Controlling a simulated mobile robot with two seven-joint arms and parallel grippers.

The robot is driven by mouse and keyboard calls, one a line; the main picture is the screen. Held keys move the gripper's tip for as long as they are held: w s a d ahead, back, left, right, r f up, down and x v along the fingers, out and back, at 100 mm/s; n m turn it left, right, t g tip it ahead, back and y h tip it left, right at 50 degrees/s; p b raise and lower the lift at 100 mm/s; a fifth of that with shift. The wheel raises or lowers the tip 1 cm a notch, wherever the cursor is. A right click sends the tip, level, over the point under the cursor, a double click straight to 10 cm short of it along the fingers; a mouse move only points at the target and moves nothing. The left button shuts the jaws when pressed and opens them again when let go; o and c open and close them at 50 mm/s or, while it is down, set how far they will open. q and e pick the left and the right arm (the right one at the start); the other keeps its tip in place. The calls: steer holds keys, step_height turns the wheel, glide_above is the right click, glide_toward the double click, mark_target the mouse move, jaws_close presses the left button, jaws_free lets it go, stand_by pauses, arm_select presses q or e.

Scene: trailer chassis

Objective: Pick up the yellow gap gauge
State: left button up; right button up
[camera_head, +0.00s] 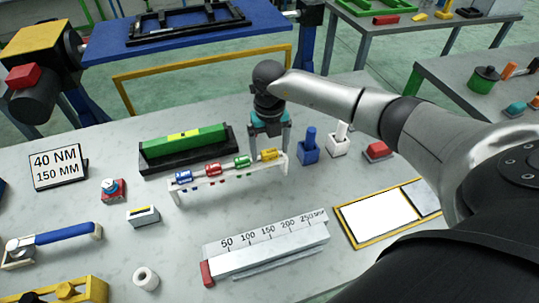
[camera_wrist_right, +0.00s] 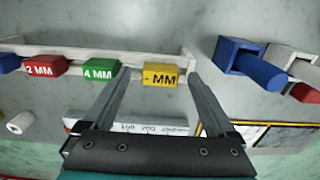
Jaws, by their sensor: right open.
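The yellow gap gauge (camera_head: 269,155) sits at the right end of a white rack (camera_head: 232,186) in the head view. In the right wrist view the yellow gauge (camera_wrist_right: 160,74) carries dark "MM" lettering, its number unreadable. My right gripper (camera_head: 268,148) is above the rack's right end. In the wrist view its two fingers (camera_wrist_right: 157,80) are open, one on each side of the yellow gauge, with a gap showing on both sides. I cannot tell whether the fingertips are down at its level. My left gripper is not in view.
The green gauge (camera_wrist_right: 100,70) is close beside the left finger; the red gauge (camera_wrist_right: 42,67) and blue gauge (camera_head: 183,177) are farther left. A blue holder (camera_head: 309,152) stands right of the rack. A long green block (camera_head: 185,141) lies behind it, and a ruler block (camera_head: 268,255) in front.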

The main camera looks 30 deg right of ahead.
jaws_close()
stand_by(0.8)
steer(key=shift+r, duration=0.1)
